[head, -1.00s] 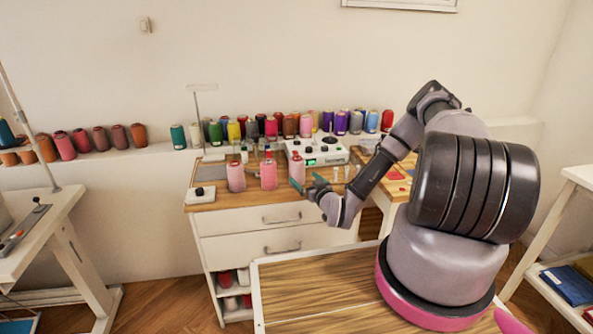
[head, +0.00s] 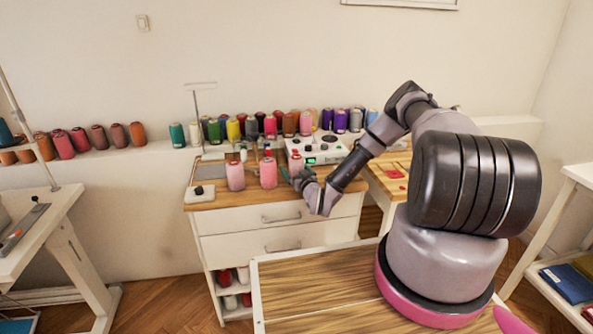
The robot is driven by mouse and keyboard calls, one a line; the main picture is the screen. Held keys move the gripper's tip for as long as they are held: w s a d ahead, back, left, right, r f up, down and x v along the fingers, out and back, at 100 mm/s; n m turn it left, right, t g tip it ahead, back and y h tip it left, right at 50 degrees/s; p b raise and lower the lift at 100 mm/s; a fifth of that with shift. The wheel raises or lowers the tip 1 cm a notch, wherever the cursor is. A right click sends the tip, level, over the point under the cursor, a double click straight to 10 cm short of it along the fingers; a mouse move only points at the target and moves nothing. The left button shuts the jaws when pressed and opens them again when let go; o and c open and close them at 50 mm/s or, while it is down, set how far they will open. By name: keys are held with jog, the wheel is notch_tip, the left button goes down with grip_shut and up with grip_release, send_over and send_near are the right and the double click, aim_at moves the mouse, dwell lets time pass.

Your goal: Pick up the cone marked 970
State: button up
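Three pink cones stand upright on the wooden top of the white drawer cabinet: a left cone (head: 235,177), a middle cone (head: 268,173) and a right cone (head: 295,164) farther back. Any marking is too small to read, so I cannot tell which is 970. My gripper (head: 288,176) is just right of the middle cone, in front of the right cone, and its fingers point left. The fingers look apart with nothing between them. I cannot tell whether a fingertip touches the middle cone.
A thread stand (head: 198,115) rises at the back left. Several coloured cones line the wall ledge. A small black-knobbed block (head: 199,192) lies at the cabinet's left front. A wooden-topped table (head: 300,285) stands in front.

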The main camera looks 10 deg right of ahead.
jog(key=shift+w+a, duration=0.1)
jog(key=shift+w, duration=0.3)
jog(key=shift+c, duration=0.3)
jog(key=c, duration=1.4)
jog(key=shift+r, duration=0.1)
jog(key=shift+c, duration=0.2)
